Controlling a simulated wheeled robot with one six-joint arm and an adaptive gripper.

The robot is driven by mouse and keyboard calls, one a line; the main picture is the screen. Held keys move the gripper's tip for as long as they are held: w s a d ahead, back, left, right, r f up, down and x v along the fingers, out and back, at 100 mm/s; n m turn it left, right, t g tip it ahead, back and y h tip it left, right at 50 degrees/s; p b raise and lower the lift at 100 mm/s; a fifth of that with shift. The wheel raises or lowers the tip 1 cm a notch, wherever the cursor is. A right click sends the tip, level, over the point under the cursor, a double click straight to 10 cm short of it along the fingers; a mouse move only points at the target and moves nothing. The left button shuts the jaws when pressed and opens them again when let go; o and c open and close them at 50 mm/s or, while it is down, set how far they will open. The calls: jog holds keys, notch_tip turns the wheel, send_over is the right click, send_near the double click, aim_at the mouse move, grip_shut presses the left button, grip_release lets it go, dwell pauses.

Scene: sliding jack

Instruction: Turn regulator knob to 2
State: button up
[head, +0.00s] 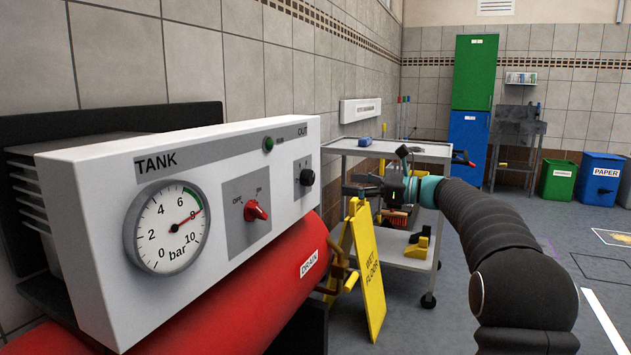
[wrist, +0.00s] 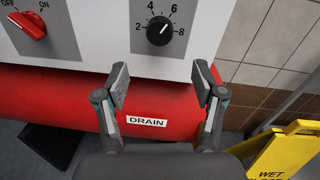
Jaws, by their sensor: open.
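The regulator knob (wrist: 160,30) is a round black knob on the white panel, ringed by the numbers 2, 4, 6 and 8. Its white mark points up and right, seemingly towards 6. In the head view the knob (head: 307,177) sits at the panel's right end, under OUT. My gripper (wrist: 160,76) is open and empty, its two fingers apart below the knob in the wrist view. The head view shows my gripper (head: 352,186) to the right of the knob, apart from the panel.
A red switch (head: 256,211) and a TANK gauge (head: 168,227) reading near 8 share the panel. Below is a red tank (head: 262,285) labelled DRAIN. A yellow wet floor sign (head: 367,265) and a grey cart (head: 432,152) stand to the right.

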aim_at(313, 179)
jog(key=x, duration=1)
jog(key=shift+a, duration=0.2)
jog(key=c, duration=1.1)
